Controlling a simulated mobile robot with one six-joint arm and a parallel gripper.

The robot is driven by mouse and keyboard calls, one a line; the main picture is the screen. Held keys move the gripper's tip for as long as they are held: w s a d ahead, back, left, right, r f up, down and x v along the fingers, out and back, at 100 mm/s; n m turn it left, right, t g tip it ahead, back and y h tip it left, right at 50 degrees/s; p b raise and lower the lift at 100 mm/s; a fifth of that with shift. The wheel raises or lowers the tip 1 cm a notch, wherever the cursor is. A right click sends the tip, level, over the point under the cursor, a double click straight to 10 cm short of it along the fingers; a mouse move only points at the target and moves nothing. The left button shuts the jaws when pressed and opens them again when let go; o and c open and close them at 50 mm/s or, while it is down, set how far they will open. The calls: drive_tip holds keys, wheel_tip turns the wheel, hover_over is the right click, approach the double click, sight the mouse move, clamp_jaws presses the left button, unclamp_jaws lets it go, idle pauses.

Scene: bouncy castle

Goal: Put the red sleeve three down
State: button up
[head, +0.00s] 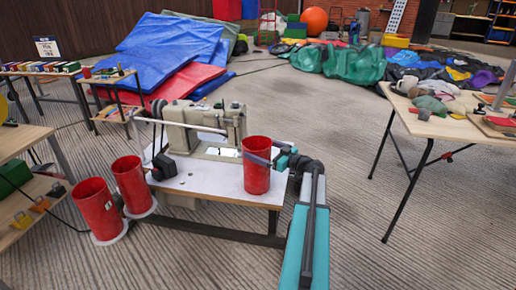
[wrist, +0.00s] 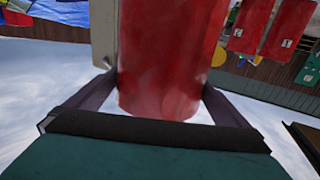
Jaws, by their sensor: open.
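A red sleeve (head: 257,179) stands upright at the right end of a white sewing-machine table (head: 215,190). My gripper (head: 262,156) is open, with its dark fingers on either side of this sleeve. In the wrist view the red sleeve (wrist: 165,60) fills the space between the spread fingers (wrist: 160,92), and small gaps show beside it. Two more red sleeves, one outer (head: 97,210) and one inner (head: 131,186), stand on pale round bases left of the table.
A sewing machine (head: 205,128) stands on the table behind the sleeve. A wooden table (head: 440,125) with cloth and tools is at the right. A low shelf (head: 25,195) is at the left. Blue mats (head: 170,42) lie behind. The striped floor in front is clear.

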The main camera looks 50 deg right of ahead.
drive_tip(key=s+d+p, duration=0.1)
drive_tip(key=s, duration=0.9)
drive_tip(key=shift+s+d, duration=0.25)
drive_tip(key=shift+d, duration=0.05)
idle(0.4)
